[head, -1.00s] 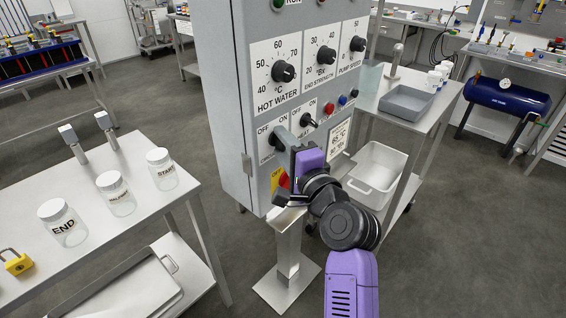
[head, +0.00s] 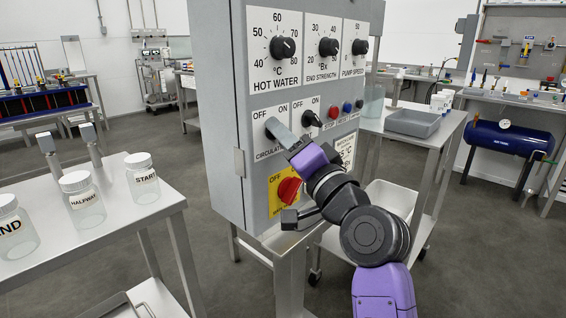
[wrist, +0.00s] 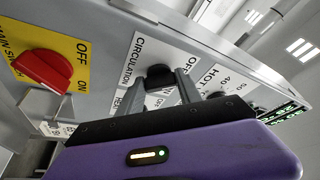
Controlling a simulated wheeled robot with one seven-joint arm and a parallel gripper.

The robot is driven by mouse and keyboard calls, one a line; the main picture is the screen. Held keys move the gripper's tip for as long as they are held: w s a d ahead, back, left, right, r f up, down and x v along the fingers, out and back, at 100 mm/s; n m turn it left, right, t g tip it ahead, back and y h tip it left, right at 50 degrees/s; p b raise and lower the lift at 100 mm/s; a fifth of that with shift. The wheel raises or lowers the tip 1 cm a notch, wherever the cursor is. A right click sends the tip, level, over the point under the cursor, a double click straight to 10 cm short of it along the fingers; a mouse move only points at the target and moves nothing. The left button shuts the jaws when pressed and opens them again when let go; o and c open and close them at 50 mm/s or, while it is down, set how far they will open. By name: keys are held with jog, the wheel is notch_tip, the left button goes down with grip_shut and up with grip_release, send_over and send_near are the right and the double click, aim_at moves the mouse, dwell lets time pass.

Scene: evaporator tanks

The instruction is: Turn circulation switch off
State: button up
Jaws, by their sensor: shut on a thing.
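The circulation switch is a black knob (wrist: 160,73) on a white OFF/ON plate (head: 270,115) on the grey control cabinet. My gripper (head: 277,130) reaches this plate from the lower right and covers the knob in the head view. In the wrist view my gripper (wrist: 164,92) has one finger on each side of the knob and is shut on it. The way the knob points is hard to tell there.
The red main switch (head: 289,191) on its yellow plate sits just below my gripper. A second black OFF/ON switch (head: 312,118) is close on the right, then red and blue buttons. A table with labelled jars (head: 83,197) stands at left.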

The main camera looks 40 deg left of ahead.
jog(key=shift+f+n+g+b, duration=0.35)
jog(key=shift+n+b, duration=0.35)
jog(key=shift+b, duration=0.45)
jog(key=shift+w+r+n+y+b, duration=0.1)
jog(key=shift+r+n+y+b, duration=0.1)
jog(key=shift+n+y+b, duration=0.15)
jog(key=o, duration=1.4)
jog(key=shift+p+v, duration=0.55)
jog(key=shift+v, duration=3.4)
jog(key=shift+r, duration=0.1)
